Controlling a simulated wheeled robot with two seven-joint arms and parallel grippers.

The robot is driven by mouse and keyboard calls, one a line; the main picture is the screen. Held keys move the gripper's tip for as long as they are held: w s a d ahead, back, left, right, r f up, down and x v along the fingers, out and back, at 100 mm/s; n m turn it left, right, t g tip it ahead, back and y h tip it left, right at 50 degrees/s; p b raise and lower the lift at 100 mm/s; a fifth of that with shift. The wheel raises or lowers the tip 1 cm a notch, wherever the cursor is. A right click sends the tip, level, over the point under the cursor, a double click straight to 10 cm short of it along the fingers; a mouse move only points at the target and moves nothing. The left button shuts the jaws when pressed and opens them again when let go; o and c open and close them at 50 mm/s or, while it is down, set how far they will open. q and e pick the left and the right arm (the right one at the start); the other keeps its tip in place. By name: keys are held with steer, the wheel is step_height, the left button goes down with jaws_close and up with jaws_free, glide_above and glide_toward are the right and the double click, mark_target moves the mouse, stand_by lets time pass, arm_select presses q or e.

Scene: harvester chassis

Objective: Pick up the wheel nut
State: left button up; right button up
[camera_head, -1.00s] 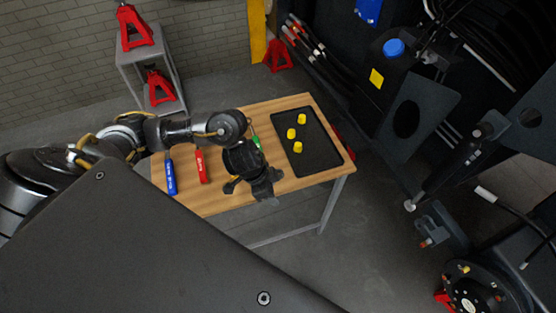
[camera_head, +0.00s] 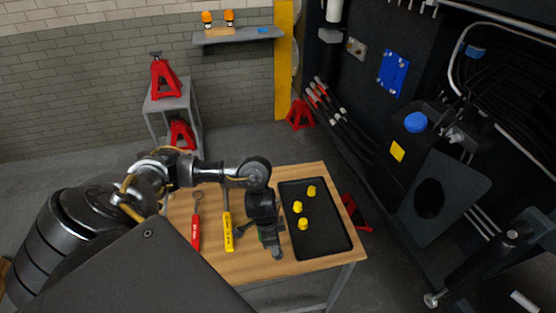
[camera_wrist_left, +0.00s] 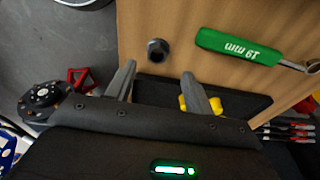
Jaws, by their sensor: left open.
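In the left wrist view a dark hex wheel nut (camera_wrist_left: 158,49) lies on the bare wood of the table, just beyond and between my fingertips. My left gripper (camera_wrist_left: 158,73) is open and empty, its two fingers apart and pointing toward the nut. In the head view my left gripper (camera_head: 262,242) hangs over the table beside the tray's left edge. The nut does not show in the head view. My right gripper is in neither current view.
A black tray (camera_head: 337,232) holds yellow pieces (camera_head: 302,223) on the wooden table (camera_head: 225,267). A red-handled wrench (camera_head: 195,232) and a yellow-handled wrench (camera_head: 228,231) lie left of the gripper. A green handle (camera_wrist_left: 238,47) lies right of the nut in the wrist view.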

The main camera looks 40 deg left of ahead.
arm_select(q)
steer(key=shift+w+f, duration=0.15)
steer(key=shift+f, duration=0.35)
steer(key=shift+w+d+f, duration=0.1)
steer(key=shift+f, duration=0.05)
steer(key=shift+d+f, duration=0.1)
steer(key=shift+f, duration=0.15)
steer(key=f, duration=0.3)
steer(key=shift+d+f, duration=0.25)
steer(key=shift+f, duration=0.55)
steer(key=c, duration=1.1)
arm_select(e)
steer(key=shift+w+a+f, duration=0.1)
steer(key=shift+w+f, duration=0.05)
steer(key=shift+w, duration=0.35)
steer(key=shift+w+a+f, duration=0.1)
steer(key=shift+w, duration=0.4)
arm_select(q)
steer(key=shift+r, duration=0.1)
